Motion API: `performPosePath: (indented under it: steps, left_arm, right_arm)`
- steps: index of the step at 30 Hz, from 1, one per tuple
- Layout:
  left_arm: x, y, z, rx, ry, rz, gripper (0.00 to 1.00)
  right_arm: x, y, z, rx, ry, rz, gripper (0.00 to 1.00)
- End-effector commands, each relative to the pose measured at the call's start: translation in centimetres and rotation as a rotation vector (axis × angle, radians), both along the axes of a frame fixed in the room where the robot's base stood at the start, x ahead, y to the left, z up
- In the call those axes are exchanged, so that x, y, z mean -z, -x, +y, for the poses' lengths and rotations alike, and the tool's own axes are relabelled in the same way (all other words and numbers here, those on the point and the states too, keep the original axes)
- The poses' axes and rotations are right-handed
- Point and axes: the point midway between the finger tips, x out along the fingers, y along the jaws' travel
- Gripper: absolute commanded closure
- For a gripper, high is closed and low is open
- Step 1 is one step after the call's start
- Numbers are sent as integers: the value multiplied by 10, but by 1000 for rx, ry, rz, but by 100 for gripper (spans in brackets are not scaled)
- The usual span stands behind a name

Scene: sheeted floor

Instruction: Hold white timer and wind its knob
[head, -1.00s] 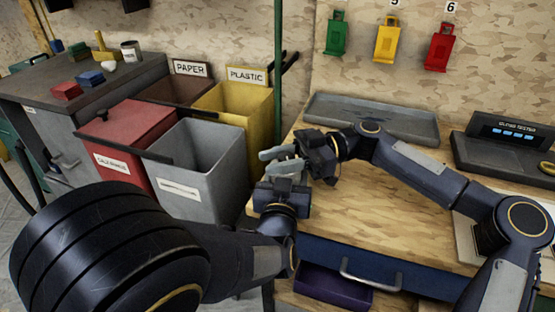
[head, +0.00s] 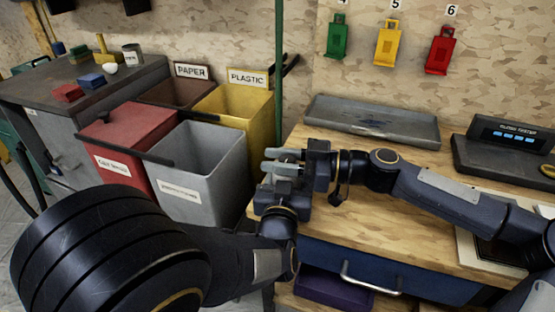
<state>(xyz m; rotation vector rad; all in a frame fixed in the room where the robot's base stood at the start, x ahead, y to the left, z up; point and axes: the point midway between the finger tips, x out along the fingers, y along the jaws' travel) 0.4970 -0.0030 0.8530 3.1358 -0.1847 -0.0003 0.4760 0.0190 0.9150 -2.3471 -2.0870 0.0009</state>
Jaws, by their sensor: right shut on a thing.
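My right gripper (head: 272,160) reaches in from the right over the left end of the wooden bench, its pale fingers pointing left. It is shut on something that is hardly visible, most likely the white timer. My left gripper (head: 273,182) points up and away just below the right one, very close to it. Its fingertips are covered by the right gripper, so I cannot see its opening. The timer's body and knob cannot be made out between the two grippers.
The wooden bench (head: 400,205) has a grey tray (head: 372,122) at the back and a fuse tester (head: 505,135) at the right. A grey bin (head: 198,175), a red bin (head: 120,140) and a yellow plastic bin (head: 235,100) stand left of it. The bench middle is partly covered by my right arm.

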Motion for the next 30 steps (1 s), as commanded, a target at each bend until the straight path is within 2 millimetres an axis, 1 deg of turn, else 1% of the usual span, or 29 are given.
performPosePath:
  steps: [10,11,15,23,25,28,30]
  left_arm:
    - [0,0,-1,2,-1,0,72]
    - [0,0,-1,2,-1,0,72]
    - [0,0,-1,2,-1,0,72]
    - [0,0,0,1,0,0,72]
    - [0,0,0,1,0,0,72]
    - [0,0,0,0,0,0,72]
    - [0,0,0,0,0,0,72]
  right_arm:
    - [0,0,0,3,0,0,93]
    - [0,0,0,3,0,0,66]
    - [0,0,0,3,0,0,48]
    - [0,0,0,2,0,0,48]
    - [0,0,-3,3,0,0,48]
    - [0,0,-14,6,0,1,48]
    - [0,2,-26,7,0,1,48]
